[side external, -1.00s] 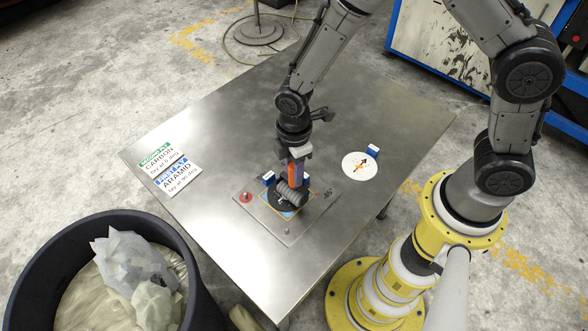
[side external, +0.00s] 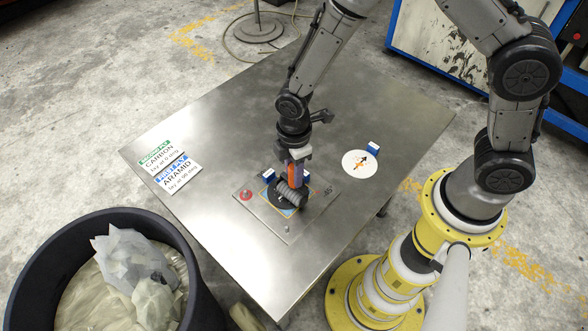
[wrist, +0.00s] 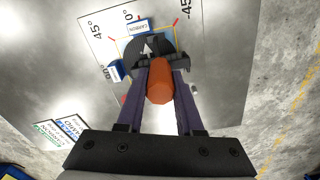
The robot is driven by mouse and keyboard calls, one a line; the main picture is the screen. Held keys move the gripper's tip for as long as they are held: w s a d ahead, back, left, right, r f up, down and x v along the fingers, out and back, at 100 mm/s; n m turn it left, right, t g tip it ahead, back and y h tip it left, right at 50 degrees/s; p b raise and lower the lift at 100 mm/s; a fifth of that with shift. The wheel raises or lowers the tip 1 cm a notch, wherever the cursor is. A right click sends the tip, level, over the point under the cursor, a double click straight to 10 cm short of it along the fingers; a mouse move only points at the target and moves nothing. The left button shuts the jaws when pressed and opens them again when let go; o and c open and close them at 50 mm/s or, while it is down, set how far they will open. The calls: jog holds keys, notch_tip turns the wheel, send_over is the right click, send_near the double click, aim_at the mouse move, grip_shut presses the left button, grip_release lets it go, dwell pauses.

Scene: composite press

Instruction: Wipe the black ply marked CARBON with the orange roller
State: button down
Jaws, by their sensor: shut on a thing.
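The orange roller (side external: 295,173) stands roughly upright, its orange handle between my gripper's fingers. Its grey ribbed barrel (side external: 291,193) is low over the black ply (side external: 277,194) and appears to touch it. In the wrist view the orange handle (wrist: 159,84) is between the two purple fingers, and the barrel is mostly hidden behind it. The black ply (wrist: 140,45) shows beyond the handle, partly covered by the roller; a small blue block with a CARBON label (wrist: 138,27) stands at its edge. My gripper (side external: 296,166) is shut on the roller.
The ply lies on a plate (side external: 286,231) with angle marks and a red knob (side external: 246,195). A white disc (side external: 360,163) with an arrow lies to the right. Two label cards (side external: 178,174) lie at the left. A black bin (side external: 35,248) stands beside the table.

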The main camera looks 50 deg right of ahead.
jog(key=shift+w, duration=0.15)
jog(key=shift+w+r, duration=0.1)
jog(key=shift+w, duration=1.85)
jog(key=shift+s, duration=2.1)
